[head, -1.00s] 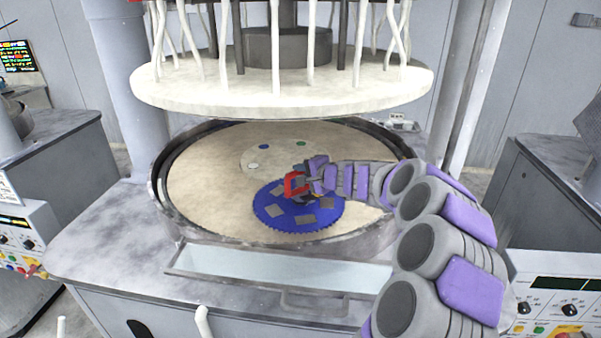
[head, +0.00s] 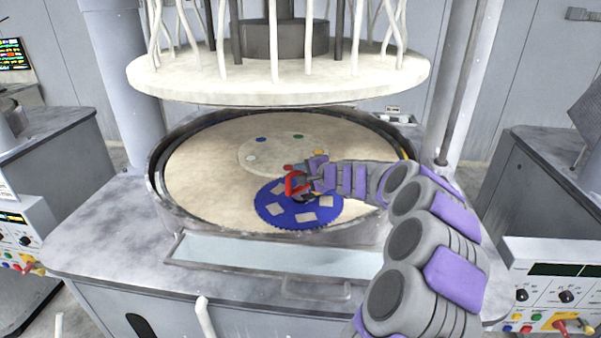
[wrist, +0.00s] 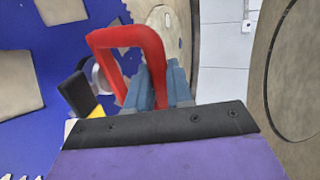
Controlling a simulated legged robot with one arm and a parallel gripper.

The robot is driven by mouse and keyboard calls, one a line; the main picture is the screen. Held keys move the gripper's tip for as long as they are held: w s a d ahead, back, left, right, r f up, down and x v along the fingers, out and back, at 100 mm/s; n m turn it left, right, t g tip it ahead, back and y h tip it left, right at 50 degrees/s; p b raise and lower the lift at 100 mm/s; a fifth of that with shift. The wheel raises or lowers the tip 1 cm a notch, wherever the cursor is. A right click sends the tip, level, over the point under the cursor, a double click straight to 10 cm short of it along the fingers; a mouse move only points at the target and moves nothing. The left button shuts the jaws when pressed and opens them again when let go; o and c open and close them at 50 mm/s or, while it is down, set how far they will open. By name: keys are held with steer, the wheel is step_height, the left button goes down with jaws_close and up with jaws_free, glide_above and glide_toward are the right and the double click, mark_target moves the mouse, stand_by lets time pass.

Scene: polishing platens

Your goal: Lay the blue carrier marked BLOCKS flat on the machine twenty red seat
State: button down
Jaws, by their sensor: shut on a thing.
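The blue carrier (head: 284,217) is a toothed disc with several pale square blocks on it. It shows over the front part of the cream platen (head: 205,180); I cannot tell whether it touches. No lettering is readable. My gripper (head: 306,182) is above the disc's back edge, shut on a red loop handle (head: 293,184). In the wrist view the red handle (wrist: 128,36) stands before my fingers, with the blue carrier (wrist: 60,128) at left. A small red mark (head: 288,167) shows on the platen's pale centre disc, beside my gripper.
A round upper plate (head: 280,88) with white hoses hangs above the platen. A dark raised rim (head: 152,180) surrounds the platen. A pale tray (head: 270,255) lies along the front. Blue, green, white and yellow marks are on the centre disc. Other machines stand on both sides.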

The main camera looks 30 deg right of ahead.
steer(key=shift+a, duration=0.2)
steer(key=c, duration=0.9)
jaws_free()
steer(key=shift+d+f, duration=0.1)
steer(key=shift+c, duration=0.2)
steer(key=shift+s, duration=0.1)
